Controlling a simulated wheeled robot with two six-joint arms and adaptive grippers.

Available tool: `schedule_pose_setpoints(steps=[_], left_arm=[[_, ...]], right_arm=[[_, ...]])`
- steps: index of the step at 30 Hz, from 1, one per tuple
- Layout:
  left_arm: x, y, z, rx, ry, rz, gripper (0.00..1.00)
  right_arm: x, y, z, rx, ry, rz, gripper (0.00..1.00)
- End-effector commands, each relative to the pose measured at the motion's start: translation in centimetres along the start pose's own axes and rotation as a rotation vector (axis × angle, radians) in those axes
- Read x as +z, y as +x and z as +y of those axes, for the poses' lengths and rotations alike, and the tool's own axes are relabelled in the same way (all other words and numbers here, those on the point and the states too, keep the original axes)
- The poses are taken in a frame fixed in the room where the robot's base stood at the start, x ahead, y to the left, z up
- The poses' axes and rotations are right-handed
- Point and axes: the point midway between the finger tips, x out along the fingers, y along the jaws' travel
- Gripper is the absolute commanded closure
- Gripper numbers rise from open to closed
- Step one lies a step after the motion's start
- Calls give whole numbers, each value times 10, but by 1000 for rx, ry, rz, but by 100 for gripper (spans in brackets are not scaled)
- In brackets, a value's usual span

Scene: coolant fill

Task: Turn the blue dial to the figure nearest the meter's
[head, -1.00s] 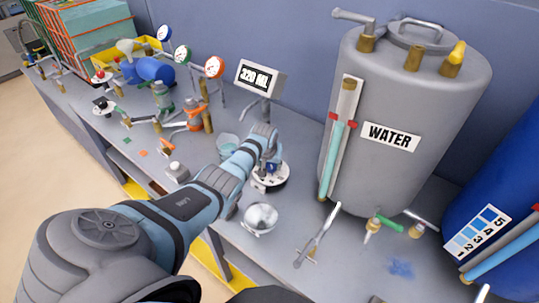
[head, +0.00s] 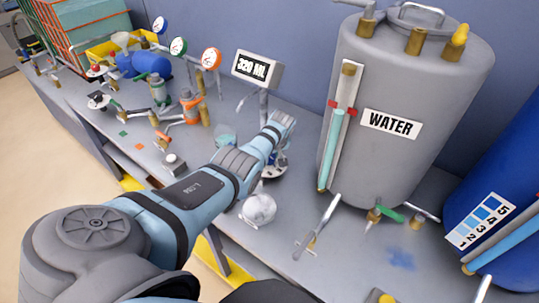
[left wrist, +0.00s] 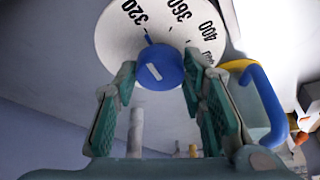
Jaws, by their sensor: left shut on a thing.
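The meter (head: 257,68) shows 320 ML in the head view. The blue dial (left wrist: 160,68) fills the middle of the left wrist view, in front of a round white scale plate (left wrist: 115,42) with black figures; 320, 360 and 400 can be read. My left gripper (left wrist: 160,75) is shut on the dial, one finger at each side. My right gripper is not in view.
Valves and gauges (head: 211,58) crowd the bench at left. A yellow-and-blue-handled jug (left wrist: 262,105) shows beside my gripper.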

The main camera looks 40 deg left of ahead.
Motion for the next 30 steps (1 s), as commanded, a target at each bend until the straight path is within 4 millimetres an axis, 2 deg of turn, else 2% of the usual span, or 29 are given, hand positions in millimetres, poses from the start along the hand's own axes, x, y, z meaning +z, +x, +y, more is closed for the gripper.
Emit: schedule_pose_setpoints(steps=[9, 10, 14, 25, 30], left_arm=[[-1, -1, 0, 1, -4, 1, 90], [-1, -1, 0, 1, -4, 1, 61], [-1, -1, 0, 1, -3, 1, 42], [-1, -3, 1, 1, -2, 1, 42], [-2, -22, 1, 2, -3, 4, 42]], right_arm=[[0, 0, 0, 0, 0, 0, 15], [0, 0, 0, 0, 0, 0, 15], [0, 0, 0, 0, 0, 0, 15], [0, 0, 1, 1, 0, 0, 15], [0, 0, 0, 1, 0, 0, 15]])
